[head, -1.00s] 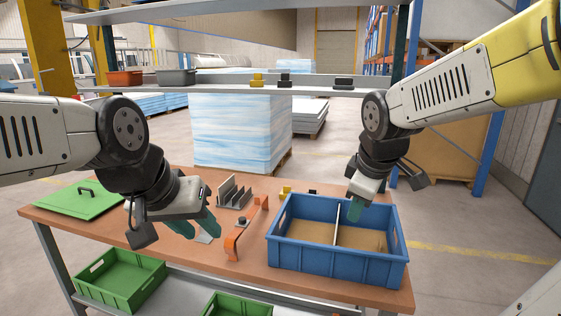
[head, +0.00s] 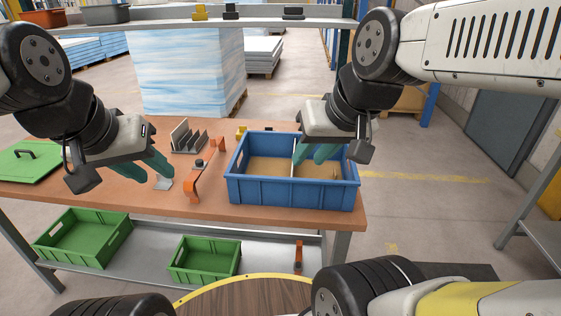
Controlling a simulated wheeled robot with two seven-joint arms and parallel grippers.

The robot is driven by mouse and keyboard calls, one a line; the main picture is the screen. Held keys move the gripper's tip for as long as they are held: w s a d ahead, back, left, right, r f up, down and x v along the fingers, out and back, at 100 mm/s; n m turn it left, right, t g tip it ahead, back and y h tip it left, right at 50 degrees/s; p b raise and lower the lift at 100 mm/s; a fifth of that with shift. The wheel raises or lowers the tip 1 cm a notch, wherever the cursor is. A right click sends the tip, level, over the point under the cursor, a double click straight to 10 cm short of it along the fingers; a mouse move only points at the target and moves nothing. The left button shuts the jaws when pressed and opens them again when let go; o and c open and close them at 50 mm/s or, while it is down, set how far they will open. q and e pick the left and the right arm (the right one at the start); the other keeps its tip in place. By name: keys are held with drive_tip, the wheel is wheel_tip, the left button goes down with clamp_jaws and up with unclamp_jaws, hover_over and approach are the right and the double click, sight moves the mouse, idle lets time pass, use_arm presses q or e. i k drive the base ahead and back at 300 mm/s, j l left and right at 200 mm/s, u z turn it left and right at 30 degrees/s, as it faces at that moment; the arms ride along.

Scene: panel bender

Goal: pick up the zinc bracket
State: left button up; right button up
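The zinc bracket appears to be the small grey metal piece (head: 163,184) on the brown bench top, left of an orange strip. My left gripper (head: 147,180) is open, with green fingers pointing down beside the piece. One finger is just behind it and the other to its left; I see no grip on it.
A grey slotted rack (head: 188,146) and a bent orange strip (head: 193,188) stand between the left gripper and the crate. A green lid (head: 28,167) lies at the left. Green bins (head: 85,240) sit on the lower shelf; a shelf (head: 270,24) spans the back.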

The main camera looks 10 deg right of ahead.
sight(163, 183)
drive_tip(key=i+j, duration=0.25)
drive_tip(key=j, duration=0.15)
drive_tip(key=i+j, duration=0.2)
drive_tip(key=j, duration=0.25)
drive_tip(key=i+j, duration=0.25)
drive_tip(key=j, duration=0.15)
drive_tip(key=k+u, duration=0.05)
